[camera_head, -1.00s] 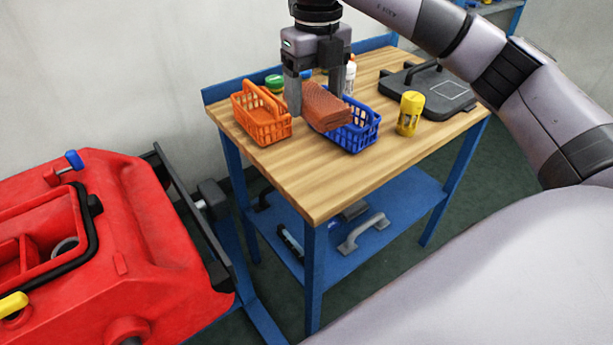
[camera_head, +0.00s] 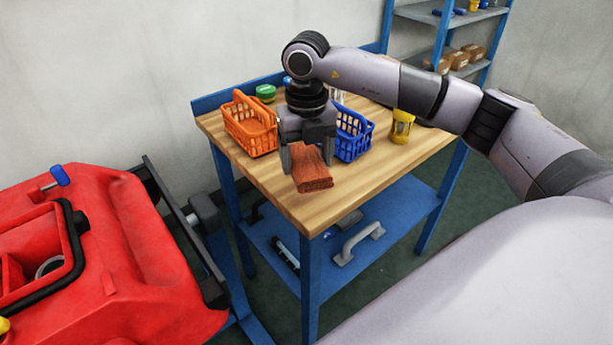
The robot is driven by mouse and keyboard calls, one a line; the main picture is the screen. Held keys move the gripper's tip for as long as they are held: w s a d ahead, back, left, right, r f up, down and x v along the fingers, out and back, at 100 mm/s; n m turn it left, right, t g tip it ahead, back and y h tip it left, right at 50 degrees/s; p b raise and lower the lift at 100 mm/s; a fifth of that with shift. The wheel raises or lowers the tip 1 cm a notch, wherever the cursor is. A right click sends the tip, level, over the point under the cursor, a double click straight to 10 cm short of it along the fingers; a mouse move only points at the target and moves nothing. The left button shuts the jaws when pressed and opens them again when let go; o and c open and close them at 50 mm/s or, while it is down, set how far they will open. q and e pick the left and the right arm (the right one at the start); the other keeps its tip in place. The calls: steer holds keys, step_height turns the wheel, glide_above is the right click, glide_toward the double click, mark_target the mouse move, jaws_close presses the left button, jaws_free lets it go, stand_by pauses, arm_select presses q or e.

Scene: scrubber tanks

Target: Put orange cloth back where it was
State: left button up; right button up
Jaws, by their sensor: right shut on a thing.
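The orange-brown folded cloth (camera_head: 313,173) is between the fingers of my right gripper (camera_head: 308,163), near the front of the wooden tabletop. The gripper is shut on it and points down. I cannot tell whether the cloth touches the wood or hangs just above it. An orange basket (camera_head: 250,124) stands to the left of the gripper and a blue basket (camera_head: 353,135) to the right; the gripper hides part of the blue one. My left gripper is not in view.
A yellow canister (camera_head: 402,127) stands right of the blue basket. A green-topped item (camera_head: 265,93) is behind the orange basket. The workbench (camera_head: 270,181) has bare wood at its front. A red tank machine (camera_head: 120,260) stands at left. A blue shelf rack (camera_head: 440,45) is behind.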

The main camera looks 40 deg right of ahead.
step_height(320, 180, down, 5)
steer(key=shift+f, duration=0.15)
stand_by(0.3)
steer(key=shift+f, duration=0.2)
steer(key=o, duration=1.1)
steer(key=shift+r, duration=0.1)
